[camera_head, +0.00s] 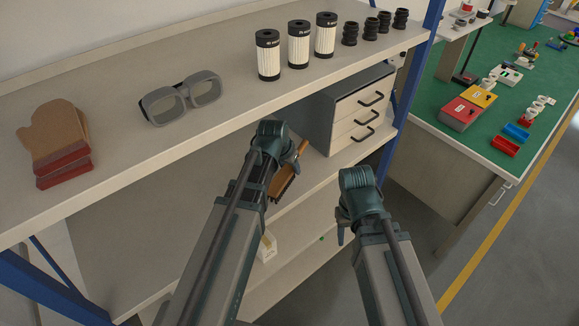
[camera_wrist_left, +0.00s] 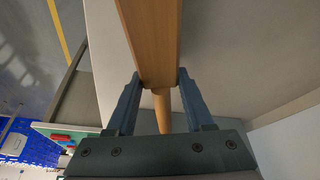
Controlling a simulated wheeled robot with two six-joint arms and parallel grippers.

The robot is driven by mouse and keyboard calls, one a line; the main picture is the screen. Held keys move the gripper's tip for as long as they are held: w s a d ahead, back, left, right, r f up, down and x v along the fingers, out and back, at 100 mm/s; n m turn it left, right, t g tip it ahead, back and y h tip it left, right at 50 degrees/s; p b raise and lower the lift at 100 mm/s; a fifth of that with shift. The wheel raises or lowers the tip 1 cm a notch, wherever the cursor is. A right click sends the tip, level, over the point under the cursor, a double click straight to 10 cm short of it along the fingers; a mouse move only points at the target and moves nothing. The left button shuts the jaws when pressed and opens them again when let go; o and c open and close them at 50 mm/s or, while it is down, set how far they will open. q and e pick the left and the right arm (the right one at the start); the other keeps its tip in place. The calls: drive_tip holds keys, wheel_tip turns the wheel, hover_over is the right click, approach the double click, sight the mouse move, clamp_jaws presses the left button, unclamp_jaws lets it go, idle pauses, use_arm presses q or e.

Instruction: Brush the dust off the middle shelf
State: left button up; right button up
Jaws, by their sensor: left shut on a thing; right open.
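My left gripper (camera_head: 297,160) is shut on a brush (camera_head: 283,184) with a wooden body and dark bristles. In the left wrist view the brush (camera_wrist_left: 150,42) is clamped between the fingers, its round handle running back toward the wrist. In the head view the brush is over the middle shelf (camera_head: 135,232); I cannot tell whether its bristles touch the board. My arms hide part of that shelf. I cannot make out dust there. My right gripper (camera_head: 342,230) is open, right of the brush, its fingers mostly hidden by its wrist.
A drawer cabinet (camera_head: 322,110) stands at the middle shelf's right end. The top shelf (camera_head: 205,125) overhangs and holds gloves (camera_head: 52,140), goggles (camera_head: 182,97) and several cylinders. A small pale box (camera_head: 267,246) is lower down. A green workbench (camera_head: 455,85) stands at right.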

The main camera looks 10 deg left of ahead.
sight(280, 173)
use_arm(q)
drive_tip(key=shift+s+a, duration=0.1)
drive_tip(key=shift+s, duration=0.05)
drive_tip(key=shift+s+a+r, duration=0.1)
drive_tip(key=shift+s+a, duration=0.45)
drive_tip(key=shift+s, duration=0.2)
drive_tip(key=shift+s+a, duration=0.5)
drive_tip(key=shift+s, duration=0.2)
drive_tip(key=shift+a, duration=0.1)
drive_tip(key=shift+s+a, duration=0.55)
drive_tip(key=shift+s, duration=0.25)
drive_tip(key=shift+s+a, duration=0.55)
drive_tip(key=shift+s, duration=0.2)
drive_tip(key=shift+w, duration=0.15)
drive_tip(key=shift+w+d+f, duration=0.2)
drive_tip(key=shift+w+d, duration=1)
drive_tip(key=shift+w, duration=0.2)
